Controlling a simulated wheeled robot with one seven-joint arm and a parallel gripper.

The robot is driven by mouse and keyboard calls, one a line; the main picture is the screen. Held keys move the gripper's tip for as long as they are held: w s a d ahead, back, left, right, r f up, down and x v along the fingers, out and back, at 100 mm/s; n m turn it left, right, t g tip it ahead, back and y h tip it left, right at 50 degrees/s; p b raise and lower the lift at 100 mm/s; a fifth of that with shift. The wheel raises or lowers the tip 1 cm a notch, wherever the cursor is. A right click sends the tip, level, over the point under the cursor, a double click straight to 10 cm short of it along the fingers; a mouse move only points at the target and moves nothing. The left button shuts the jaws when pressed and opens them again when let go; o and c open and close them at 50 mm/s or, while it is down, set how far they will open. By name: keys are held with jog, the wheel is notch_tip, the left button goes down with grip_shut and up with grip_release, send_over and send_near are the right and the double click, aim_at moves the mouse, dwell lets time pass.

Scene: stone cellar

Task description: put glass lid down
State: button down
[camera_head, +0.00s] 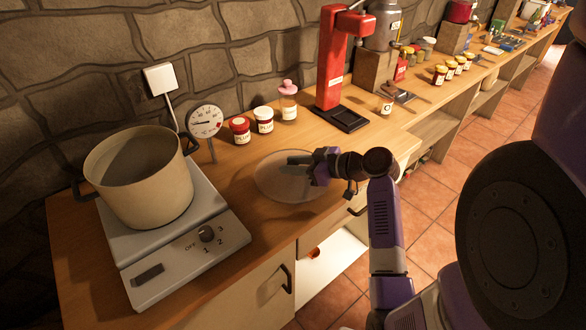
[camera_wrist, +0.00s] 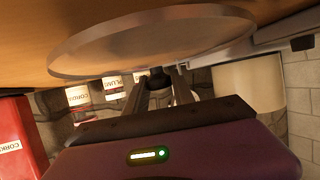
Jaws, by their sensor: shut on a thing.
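The glass lid (camera_head: 270,184) is a clear round disc over the wooden counter, right of the hotplate. My gripper (camera_head: 312,166) reaches in from the right and is shut on the lid near its middle. In the wrist view the lid (camera_wrist: 120,45) looks flat beside the counter surface, and my gripper's fingers (camera_wrist: 163,84) close by its dark knob. I cannot tell whether the lid touches the counter or hovers slightly above it. The knob is mostly hidden by the fingers.
An uncovered beige pot (camera_head: 142,180) stands on the white hotplate (camera_head: 190,247) at left. Behind the lid are a dial thermometer (camera_head: 205,122), red-labelled jars (camera_head: 240,130), a pink-topped bottle (camera_head: 288,103) and a red stand (camera_head: 330,65). Bare counter lies around the lid.

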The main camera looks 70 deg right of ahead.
jog(key=shift+f, duration=0.75)
jog(key=shift+f, duration=0.15)
jog(key=c, duration=1.1)
grip_release()
jog(key=shift+o, duration=0.2)
jog(key=shift+r, duration=0.25)
jog(key=b+v, duration=0.1)
jog(key=v, duration=1)
jog(key=shift+s+a, duration=0.1)
jog(key=shift+s, duration=0.4)
